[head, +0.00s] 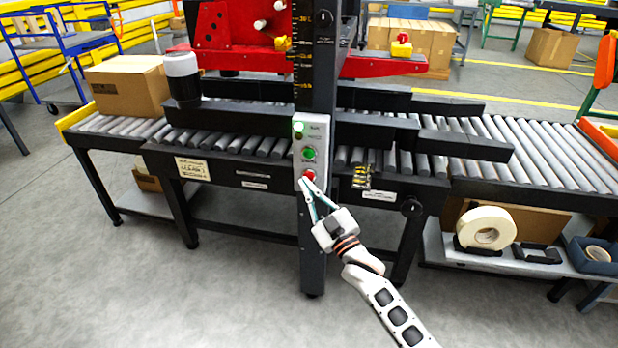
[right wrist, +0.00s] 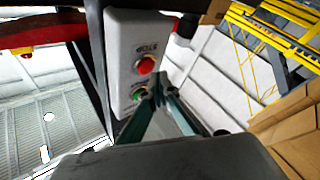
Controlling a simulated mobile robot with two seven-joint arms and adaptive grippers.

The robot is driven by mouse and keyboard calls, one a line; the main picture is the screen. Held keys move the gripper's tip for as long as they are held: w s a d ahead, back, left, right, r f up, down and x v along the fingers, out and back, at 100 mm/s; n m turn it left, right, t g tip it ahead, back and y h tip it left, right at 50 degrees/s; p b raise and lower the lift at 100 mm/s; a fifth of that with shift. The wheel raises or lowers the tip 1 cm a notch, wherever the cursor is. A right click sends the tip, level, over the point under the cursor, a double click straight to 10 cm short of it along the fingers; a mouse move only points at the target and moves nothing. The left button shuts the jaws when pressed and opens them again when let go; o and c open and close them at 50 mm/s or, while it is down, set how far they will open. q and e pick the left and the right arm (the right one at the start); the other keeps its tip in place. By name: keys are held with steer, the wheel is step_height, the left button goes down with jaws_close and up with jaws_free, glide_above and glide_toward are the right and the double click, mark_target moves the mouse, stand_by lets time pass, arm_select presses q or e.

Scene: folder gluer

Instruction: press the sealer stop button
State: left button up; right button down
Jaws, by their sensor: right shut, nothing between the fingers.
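The light grey control box (head: 312,139) is on the front of the sealer's dark upright post. Its red stop button (head: 309,174) is at the bottom, below a green button (head: 309,153). My right gripper (head: 303,184) is shut and empty, with its fingertips at the lower end of the box, just by the red button. In the right wrist view the red button (right wrist: 146,64) and green button (right wrist: 138,95) both show, with the fingertips (right wrist: 158,87) in front of the box beside them. I cannot tell whether they touch it. My left gripper is out of view.
The roller conveyor (head: 510,150) runs across behind the post, with a cardboard box (head: 127,86) at its left end. A tape roll (head: 487,228) is on the lower shelf at the right. The floor in front is clear.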

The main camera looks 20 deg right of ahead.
stand_by(0.3)
steer(key=shift+w+d, duration=0.25)
steer(key=shift+w, duration=0.15)
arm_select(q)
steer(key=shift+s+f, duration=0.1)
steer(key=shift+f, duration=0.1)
arm_select(e)
steer(key=shift+w+d, duration=0.15)
steer(key=shift+w, duration=0.05)
stand_by(0.4)
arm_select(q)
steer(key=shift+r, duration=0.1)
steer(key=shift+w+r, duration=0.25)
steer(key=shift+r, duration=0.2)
arm_select(e)
steer(key=shift+s+a, duration=0.35)
steer(key=shift+s, duration=0.25)
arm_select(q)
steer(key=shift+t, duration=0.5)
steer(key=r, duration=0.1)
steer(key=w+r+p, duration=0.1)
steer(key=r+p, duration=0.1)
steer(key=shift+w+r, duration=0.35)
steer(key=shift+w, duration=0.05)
arm_select(e)
steer(key=s+a, duration=0.3)
steer(key=s, duration=0.2)
steer(key=shift+a, duration=0.2)
